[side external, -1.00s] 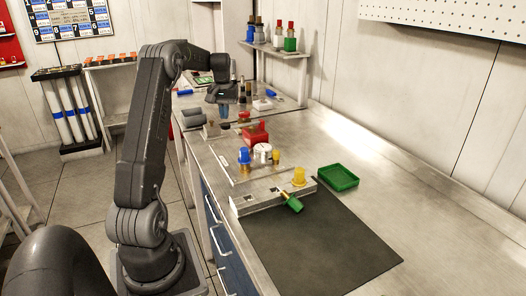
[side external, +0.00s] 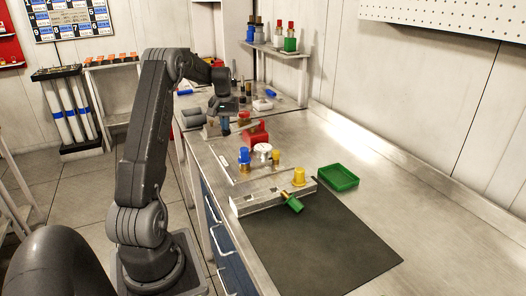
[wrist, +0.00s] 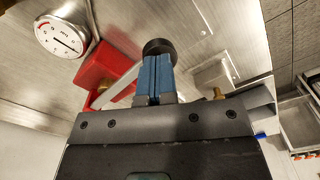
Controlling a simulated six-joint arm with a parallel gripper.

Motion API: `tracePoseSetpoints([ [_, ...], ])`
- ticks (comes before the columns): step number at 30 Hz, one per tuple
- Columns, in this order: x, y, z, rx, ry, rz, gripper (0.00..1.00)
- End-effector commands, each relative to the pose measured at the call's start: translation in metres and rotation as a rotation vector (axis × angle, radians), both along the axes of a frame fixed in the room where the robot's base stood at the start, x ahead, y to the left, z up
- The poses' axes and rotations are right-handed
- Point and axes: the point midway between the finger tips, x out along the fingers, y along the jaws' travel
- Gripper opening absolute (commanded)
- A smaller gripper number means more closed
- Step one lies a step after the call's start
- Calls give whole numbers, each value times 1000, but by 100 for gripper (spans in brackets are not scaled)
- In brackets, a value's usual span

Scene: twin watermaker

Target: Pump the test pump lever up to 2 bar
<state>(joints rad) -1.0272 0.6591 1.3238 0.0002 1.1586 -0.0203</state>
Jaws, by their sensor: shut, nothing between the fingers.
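The red test pump body (side external: 256,133) stands on the bench, and it also shows in the wrist view (wrist: 98,68). A pale lever bar (wrist: 122,88) runs from it toward my gripper and passes partly behind it. A round black knob (wrist: 157,46) shows right at my fingertips; I cannot tell whether they touch it. My gripper (wrist: 154,62) has blue fingers that are shut with nothing between them. In the side view my gripper (side external: 225,125) points down, left of the pump. A white round gauge (wrist: 62,36) lies beside the pump; its reading is too small to tell.
A green tray (side external: 338,178) and a dark mat (side external: 320,240) lie on the right. Grey cylinders (side external: 191,118) lie left of my gripper.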

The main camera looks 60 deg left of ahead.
Motion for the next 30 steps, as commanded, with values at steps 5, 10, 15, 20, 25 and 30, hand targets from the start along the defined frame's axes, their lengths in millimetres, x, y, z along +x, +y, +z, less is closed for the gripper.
tracePoseSetpoints([
  [5,0,-1,-10,-2,0,-1,0],
  [10,0,0,-11,-1,1,-1,0],
  [15,0,0,0,1,0,-1,0],
  [20,0,0,13,1,0,-1,0],
  [25,1,0,26,1,0,-1,0],
  [30,0,0,39,1,0,0,0],
])
